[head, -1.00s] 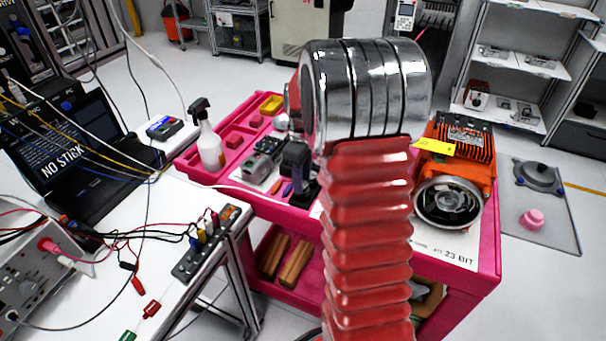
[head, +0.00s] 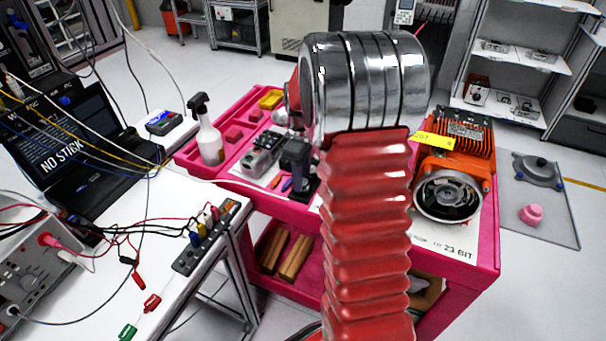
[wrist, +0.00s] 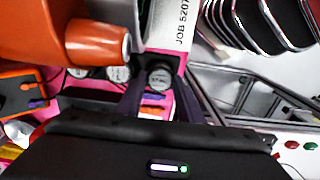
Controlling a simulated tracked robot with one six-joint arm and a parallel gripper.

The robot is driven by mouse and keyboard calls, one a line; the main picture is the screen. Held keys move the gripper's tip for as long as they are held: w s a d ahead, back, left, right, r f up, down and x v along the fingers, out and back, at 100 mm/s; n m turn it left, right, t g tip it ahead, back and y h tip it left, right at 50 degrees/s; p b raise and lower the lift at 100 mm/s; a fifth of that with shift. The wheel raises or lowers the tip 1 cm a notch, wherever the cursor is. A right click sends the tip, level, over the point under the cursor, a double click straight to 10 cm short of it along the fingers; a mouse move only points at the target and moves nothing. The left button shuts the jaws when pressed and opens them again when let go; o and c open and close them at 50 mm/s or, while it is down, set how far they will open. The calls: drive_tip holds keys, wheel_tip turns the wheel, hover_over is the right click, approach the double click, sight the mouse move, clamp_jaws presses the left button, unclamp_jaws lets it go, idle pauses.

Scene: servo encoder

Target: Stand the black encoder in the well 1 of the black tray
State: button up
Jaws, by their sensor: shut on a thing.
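The black encoder (wrist: 160,76) shows in the wrist view as a dark body with a round, labelled grey end, between the two dark fingers. My gripper (wrist: 160,88) is shut on it. The wrist view does not show whether the encoder's lower end touches anything. In the head view my gripper (head: 297,168) is a dark shape over the pink cart, left of my arm; the encoder is not distinct there. Two similar round grey ends (wrist: 115,73) lie left of the fingers in the wrist view. I cannot clearly make out the black tray or well 1.
The pink cart (head: 232,181) holds a white spray bottle (head: 207,135), grey parts (head: 263,150) and an orange motor (head: 455,165). A large orange part (wrist: 85,40) is close left of the fingers in the wrist view. A cable-strewn bench (head: 150,235) stands left.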

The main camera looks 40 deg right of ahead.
drive_tip(key=shift+f, duration=0.25)
drive_tip(key=o, duration=1.1)
drive_tip(key=shift+c, duration=0.3)
drive_tip(key=shift+s+r, duration=0.1)
drive_tip(key=shift+r, duration=1.15)
drive_tip(key=shift+r, duration=2.5)
